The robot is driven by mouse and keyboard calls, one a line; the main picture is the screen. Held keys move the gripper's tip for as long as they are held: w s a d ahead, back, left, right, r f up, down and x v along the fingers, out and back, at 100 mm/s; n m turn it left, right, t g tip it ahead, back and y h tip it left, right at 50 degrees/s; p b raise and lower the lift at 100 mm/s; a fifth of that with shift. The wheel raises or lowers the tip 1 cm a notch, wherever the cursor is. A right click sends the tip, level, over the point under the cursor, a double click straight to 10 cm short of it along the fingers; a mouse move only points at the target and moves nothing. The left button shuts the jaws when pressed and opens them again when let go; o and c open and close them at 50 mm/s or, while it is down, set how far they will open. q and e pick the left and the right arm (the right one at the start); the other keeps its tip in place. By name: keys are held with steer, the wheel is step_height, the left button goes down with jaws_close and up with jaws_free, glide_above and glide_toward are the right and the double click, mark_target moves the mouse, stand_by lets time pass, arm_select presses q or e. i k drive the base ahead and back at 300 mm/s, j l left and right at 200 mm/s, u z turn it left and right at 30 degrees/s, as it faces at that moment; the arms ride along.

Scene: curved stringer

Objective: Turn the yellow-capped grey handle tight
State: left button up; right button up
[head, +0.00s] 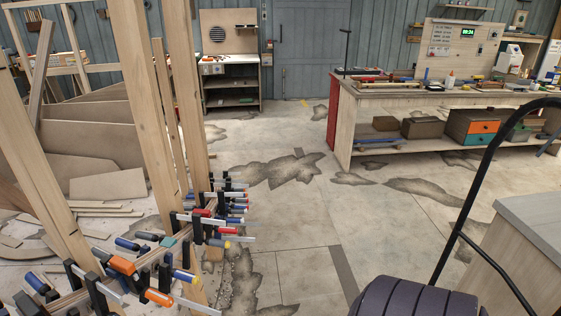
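A row of bar clamps runs along a curved wooden piece at the lower left, with blue, red and orange handles among them. A small handle with a yellow end (219,243) sits on the right side of the row. Its body looks greyish, but it is too small to be sure. A second handle with yellow on it (183,276) is lower down and looks blue. An orange-ended handle (158,298) is near the bottom edge. How tight any clamp is cannot be told. Neither of my grippers is in view.
Tall wooden posts (148,110) rise through the clamp row. Boards and offcuts (108,184) lie at left. A workbench (430,92) stands at back right. A dark ribbed object (415,298) and a grey-topped cabinet (535,222) are at lower right. The middle floor is open.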

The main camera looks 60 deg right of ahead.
mark_target(209, 241)
steer(key=z, duration=1.35)
